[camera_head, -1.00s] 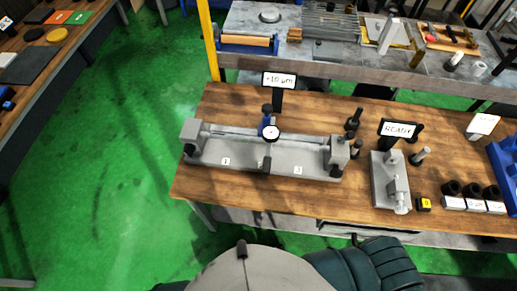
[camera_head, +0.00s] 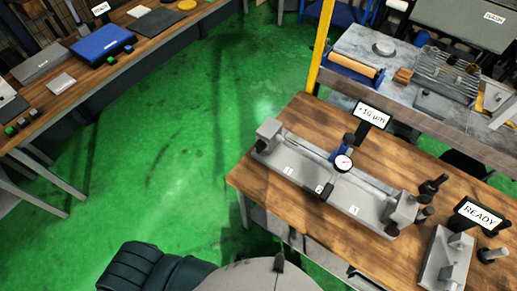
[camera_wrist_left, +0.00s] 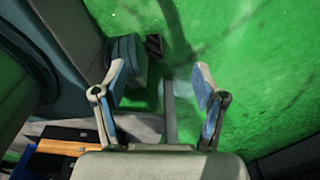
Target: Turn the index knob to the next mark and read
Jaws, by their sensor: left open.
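The grey bench fixture (camera_head: 300,182) sits on the wooden table in the head view, with numbered white labels along its front. A round white dial gauge (camera_head: 343,163) stands at its middle on a blue holder. A display (camera_head: 372,114) behind it appears to read +10 µm. Black knobs (camera_head: 431,187) stand by its right end; I cannot tell which is the index knob. A smaller grey device (camera_head: 445,258) stands at the lower right by a READY display (camera_head: 478,213). My left gripper (camera_wrist_left: 160,78) is open and empty in the left wrist view, over green floor. My right gripper is not in view.
The wooden table's near left corner (camera_head: 235,178) juts toward me. A second bench (camera_head: 60,100) with a blue case (camera_head: 101,42) stands at the left. Green floor (camera_head: 190,130) lies open between them. A yellow post (camera_head: 320,50) rises behind the table.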

